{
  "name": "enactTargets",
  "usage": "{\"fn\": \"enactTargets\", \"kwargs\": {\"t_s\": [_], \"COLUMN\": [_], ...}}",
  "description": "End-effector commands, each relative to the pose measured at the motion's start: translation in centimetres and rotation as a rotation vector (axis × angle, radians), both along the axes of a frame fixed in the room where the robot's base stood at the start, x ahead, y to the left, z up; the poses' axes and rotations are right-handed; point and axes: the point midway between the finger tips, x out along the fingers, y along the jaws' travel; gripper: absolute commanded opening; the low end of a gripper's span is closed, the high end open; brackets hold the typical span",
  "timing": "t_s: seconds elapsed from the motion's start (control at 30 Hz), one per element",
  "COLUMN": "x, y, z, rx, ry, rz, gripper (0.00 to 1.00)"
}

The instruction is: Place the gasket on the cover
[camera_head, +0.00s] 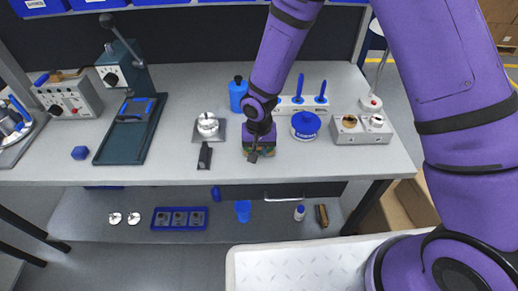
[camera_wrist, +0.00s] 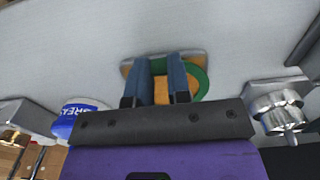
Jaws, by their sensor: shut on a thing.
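My gripper (camera_head: 258,152) is low over the front middle of the bench. In the wrist view its two fingers (camera_wrist: 161,82) are closed in on the green ring-shaped gasket (camera_wrist: 201,82), whose curve shows right of the fingers. Under and between the fingers is a flat orange-brown piece with metallic rounded ends, which looks like the cover (camera_wrist: 130,69). The fingers hide much of both. I cannot tell whether the gasket touches the cover. In the head view my gripper covers most of them.
A grease tub (camera_head: 305,125) and a two-bore metal housing (camera_head: 360,130) stand to the right. A silver machined part (camera_head: 207,125) and a small black object (camera_head: 205,156) are close on the left. A blue bottle (camera_head: 238,94) stands behind. The bench front left is mostly clear.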

Motion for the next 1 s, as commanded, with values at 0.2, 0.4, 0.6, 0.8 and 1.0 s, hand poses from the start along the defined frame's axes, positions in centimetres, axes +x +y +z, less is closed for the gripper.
{"fn": "enactTargets", "kwargs": {"t_s": [0.2,0.4,0.6,0.8,1.0], "x": [0.0,0.0,0.0,0.0,0.1], "y": [0.0,0.0,0.0,0.0,0.0], "z": [-0.2,-0.4,-0.4,-0.2,1.9], "rx": [0.001,0.001,0.001,0.001,0.003], "ry": [-0.001,-0.001,-0.001,-0.001,-0.004], "rz": [0.0,0.0,0.0,0.0,0.0], "gripper": [0.0,0.25,0.43,0.43,0.43]}}
